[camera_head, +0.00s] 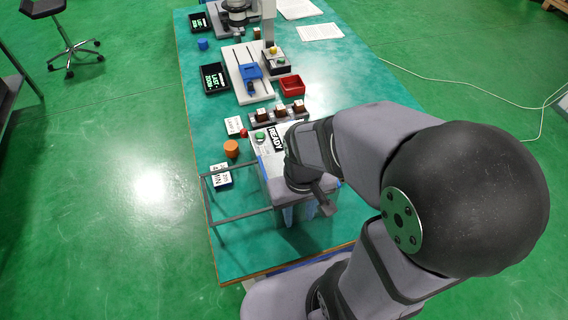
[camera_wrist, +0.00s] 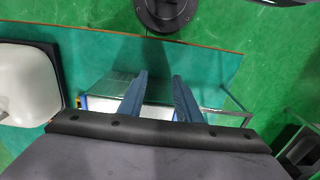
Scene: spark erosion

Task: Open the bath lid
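The bath (camera_head: 262,180) is a pale box at the near end of the green table, largely hidden under my arm. In the wrist view, clear glass-like panels with pale edges (camera_wrist: 225,112) show around my fingers. I cannot tell which panel is the lid, or whether the lid is open. My gripper (camera_wrist: 160,75) points down over this area, with two blue-grey fingers apart and nothing seen held between them. In the head view, blue finger parts (camera_head: 298,215) show below my wrist. Contact with the lid cannot be made out.
A thin grey frame (camera_head: 236,218) stands left of the bath. An orange cylinder (camera_head: 231,149), a red button (camera_head: 244,132) and a READY sign (camera_head: 275,139) are nearby. A rack of brown blocks (camera_head: 279,113), a red tray (camera_head: 292,86) and a blue-clamped fixture (camera_head: 247,72) stand farther back.

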